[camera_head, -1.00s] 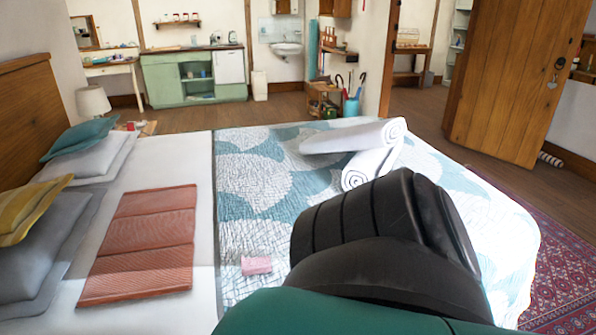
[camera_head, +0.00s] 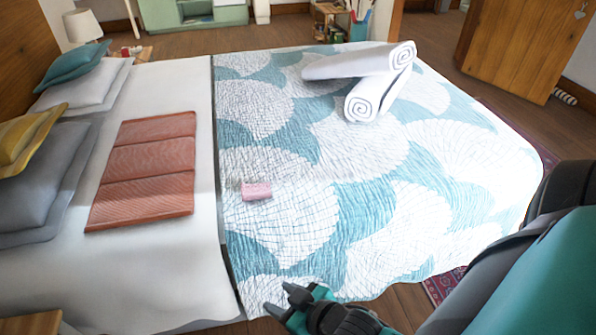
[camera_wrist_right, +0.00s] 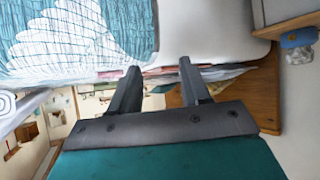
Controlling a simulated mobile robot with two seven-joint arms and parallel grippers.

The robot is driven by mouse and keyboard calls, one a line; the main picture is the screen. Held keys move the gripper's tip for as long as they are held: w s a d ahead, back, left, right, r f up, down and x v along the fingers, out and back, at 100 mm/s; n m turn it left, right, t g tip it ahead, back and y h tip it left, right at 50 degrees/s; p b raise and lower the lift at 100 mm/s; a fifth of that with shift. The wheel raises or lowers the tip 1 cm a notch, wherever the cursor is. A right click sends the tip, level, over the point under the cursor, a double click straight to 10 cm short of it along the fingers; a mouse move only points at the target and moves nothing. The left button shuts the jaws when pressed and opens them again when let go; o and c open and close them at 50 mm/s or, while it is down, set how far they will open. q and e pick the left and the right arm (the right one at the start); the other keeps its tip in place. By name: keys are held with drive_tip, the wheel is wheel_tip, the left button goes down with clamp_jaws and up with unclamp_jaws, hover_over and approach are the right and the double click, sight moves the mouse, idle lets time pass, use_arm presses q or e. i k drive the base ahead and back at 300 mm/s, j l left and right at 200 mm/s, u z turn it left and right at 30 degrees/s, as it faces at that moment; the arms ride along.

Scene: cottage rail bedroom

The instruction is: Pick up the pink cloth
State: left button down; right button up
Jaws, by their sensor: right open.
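The pink cloth (camera_head: 257,191) is a small folded piece lying on the teal and white quilt (camera_head: 330,225), near the quilt's left edge. My right gripper (camera_head: 281,298) is low in the head view, at the near edge of the bed. It is open and empty, apart from the cloth, and nearer to me than it. In the right wrist view, the two fingers of the right gripper (camera_wrist_right: 159,68) stand apart with nothing between them. My left gripper is not in view.
Two rolled white towels (camera_head: 360,62) lie farther back on the quilt. A folded coral mat (camera_head: 150,165) lies on the white sheet to the left, beside several pillows (camera_head: 85,88). A wooden surface (camera_head: 30,323) shows at the lower left. The quilt around the cloth is clear.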

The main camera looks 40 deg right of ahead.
sight(252, 192)
drive_tip(key=z, duration=0.9)
drive_tip(key=u, duration=1.65)
drive_tip(key=z, duration=1.45)
